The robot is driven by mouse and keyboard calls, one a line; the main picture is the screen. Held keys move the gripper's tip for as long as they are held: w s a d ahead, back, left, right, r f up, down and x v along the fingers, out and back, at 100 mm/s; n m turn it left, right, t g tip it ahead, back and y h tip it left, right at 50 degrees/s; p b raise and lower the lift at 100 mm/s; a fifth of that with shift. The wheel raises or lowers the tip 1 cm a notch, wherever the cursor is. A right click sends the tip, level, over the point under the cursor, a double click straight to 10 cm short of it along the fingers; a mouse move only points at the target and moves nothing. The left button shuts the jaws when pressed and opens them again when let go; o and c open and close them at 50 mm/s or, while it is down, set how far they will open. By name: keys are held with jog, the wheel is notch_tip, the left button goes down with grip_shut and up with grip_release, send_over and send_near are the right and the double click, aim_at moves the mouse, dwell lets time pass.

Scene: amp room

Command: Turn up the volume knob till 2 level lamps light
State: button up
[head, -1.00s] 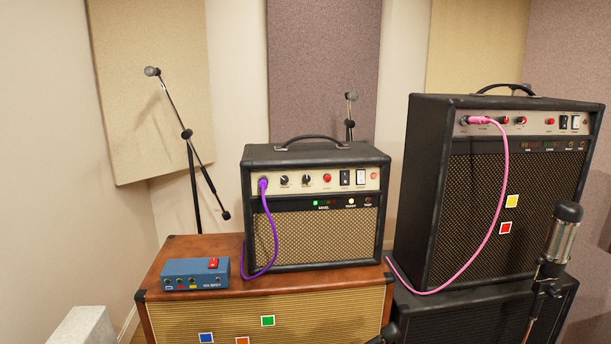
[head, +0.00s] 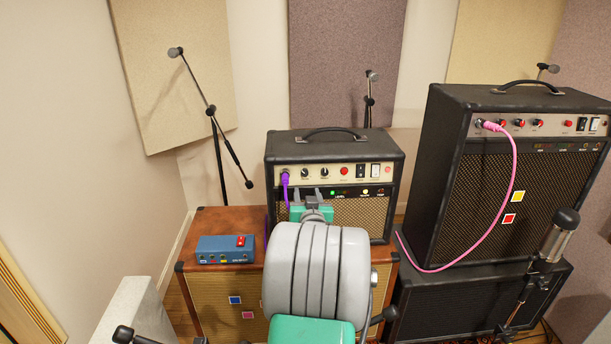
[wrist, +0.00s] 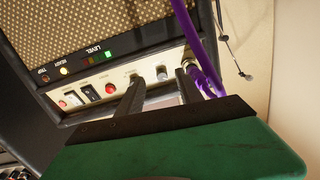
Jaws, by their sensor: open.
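The small black amp (head: 290,147) stands on the brown cabinet, with a purple cable in its jack. Its cream panel carries two knobs; their labels are too small to read. The knob nearer the jack (head: 305,172) shows grey in the wrist view (wrist: 162,73), between my fingers. The other knob (head: 324,172) is partly covered by a finger in the wrist view. One green level lamp (head: 333,193) is lit, also in the wrist view (wrist: 112,53). A pale READY lamp (wrist: 64,71) glows; TRIP is dark. My gripper (head: 309,193) is open before the panel; contact cannot be told.
The purple cable (wrist: 187,20) runs close beside one finger. A blue pedal box (head: 225,250) sits on the brown cabinet (head: 200,297) at left. A larger amp (head: 437,150) with a pink cable stands at right. A microphone (head: 562,230) stands in front of it.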

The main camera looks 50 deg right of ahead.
aim_at(305, 173)
jog(key=shift+h, duration=0.4)
jog(key=w+d, duration=0.1)
jog(key=d, duration=0.1)
jog(key=w+d+r+p, duration=0.1)
jog(key=w+d, duration=0.1)
jog(key=w+d+r, duration=0.1)
jog(key=w+d, duration=0.1)
jog(key=shift+w, duration=0.1)
jog(key=shift+c, duration=0.5)
grip_shut()
